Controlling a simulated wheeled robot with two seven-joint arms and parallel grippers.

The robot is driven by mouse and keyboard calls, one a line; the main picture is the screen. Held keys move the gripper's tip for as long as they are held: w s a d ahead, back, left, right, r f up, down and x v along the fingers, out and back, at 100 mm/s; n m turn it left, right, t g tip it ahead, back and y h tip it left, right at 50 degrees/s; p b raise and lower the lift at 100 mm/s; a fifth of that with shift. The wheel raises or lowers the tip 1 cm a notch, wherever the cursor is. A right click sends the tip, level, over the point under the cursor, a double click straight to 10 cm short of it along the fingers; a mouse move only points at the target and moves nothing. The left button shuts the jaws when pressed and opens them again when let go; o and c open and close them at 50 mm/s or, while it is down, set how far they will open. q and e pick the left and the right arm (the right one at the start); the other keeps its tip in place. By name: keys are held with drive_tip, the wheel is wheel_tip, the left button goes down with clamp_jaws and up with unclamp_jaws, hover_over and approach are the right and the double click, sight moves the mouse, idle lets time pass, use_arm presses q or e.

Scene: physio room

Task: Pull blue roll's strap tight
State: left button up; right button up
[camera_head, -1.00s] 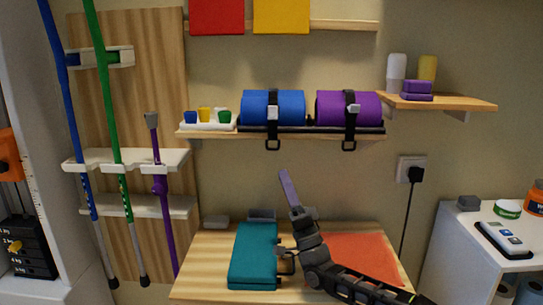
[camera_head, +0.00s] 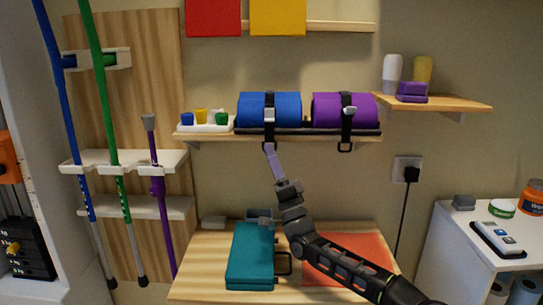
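The blue roll (camera_head: 285,110) lies on the wall shelf. A black strap (camera_head: 270,100) runs over its front with a pale buckle (camera_head: 268,115). The strap's tail hangs below the shelf edge, where its end ring is mostly hidden by my gripper. My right gripper (camera_head: 271,151) comes up from below, its lilac fingertips at the strap's end. The fingers show edge-on, so I cannot tell whether they are apart or closed on the ring. My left gripper is not in view.
A purple roll (camera_head: 327,107) with its own strap and hanging ring (camera_head: 344,147) is close on the right. A white tray of coloured cups (camera_head: 205,124) is on the left. Below are a teal case (camera_head: 250,258) and an orange mat (camera_head: 345,256) on a wooden table (camera_head: 205,262).

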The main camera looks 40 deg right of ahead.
clamp_jaws()
idle(0.3)
drive_tip(key=shift+f, duration=0.15)
idle(1.0)
